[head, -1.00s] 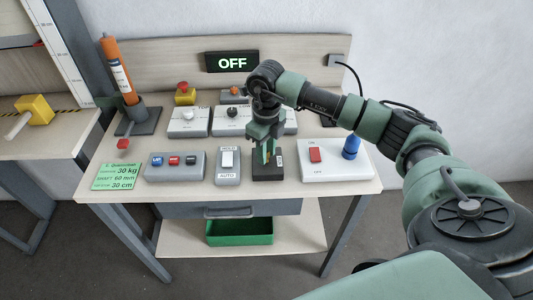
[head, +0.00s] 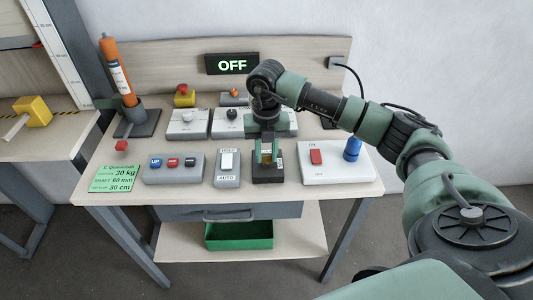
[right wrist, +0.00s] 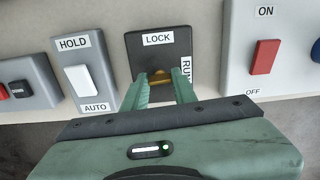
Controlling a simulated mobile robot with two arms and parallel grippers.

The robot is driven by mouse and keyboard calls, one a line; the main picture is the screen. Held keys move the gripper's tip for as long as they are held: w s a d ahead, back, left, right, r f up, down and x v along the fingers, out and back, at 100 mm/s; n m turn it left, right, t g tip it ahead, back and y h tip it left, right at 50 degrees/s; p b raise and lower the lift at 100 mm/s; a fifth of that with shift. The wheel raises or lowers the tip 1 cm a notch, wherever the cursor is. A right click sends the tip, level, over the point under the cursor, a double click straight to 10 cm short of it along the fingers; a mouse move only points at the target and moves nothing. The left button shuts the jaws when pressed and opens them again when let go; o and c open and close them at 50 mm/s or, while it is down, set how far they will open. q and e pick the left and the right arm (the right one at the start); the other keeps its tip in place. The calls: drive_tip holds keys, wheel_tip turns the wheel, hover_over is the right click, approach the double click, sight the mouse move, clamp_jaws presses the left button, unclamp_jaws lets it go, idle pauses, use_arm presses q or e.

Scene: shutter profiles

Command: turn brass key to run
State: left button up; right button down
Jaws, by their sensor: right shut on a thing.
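The brass key (right wrist: 160,78) sits in the black key switch block, between my right gripper's green fingertips in the right wrist view. The block (right wrist: 176,45) has a LOCK label at its far side and a RUN label at its right side. In the head view the block (head: 268,180) stands at the front of the bench. My right gripper (head: 267,157) points down over it and is shut on the key. The fingers hide much of the key, so its exact angle is hard to tell. My left gripper is out of view.
A HOLD/AUTO rocker (head: 227,167) stands close left of the block, and a red ON/OFF switch panel (head: 335,173) close right. A button box (head: 174,167) is further left. The display (head: 232,63) reads OFF. A green bin (head: 240,234) sits below.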

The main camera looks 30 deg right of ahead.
drive_tip(key=shift+w+r+m, duration=0.1)
drive_tip(key=shift+m, duration=0.4)
drive_tip(key=c, duration=1.1)
unclamp_jaws()
wheel_tip(320, 180, up, 8)
drive_tip(key=shift+f+b, duration=0.1)
drive_tip(key=shift+b, duration=0.7)
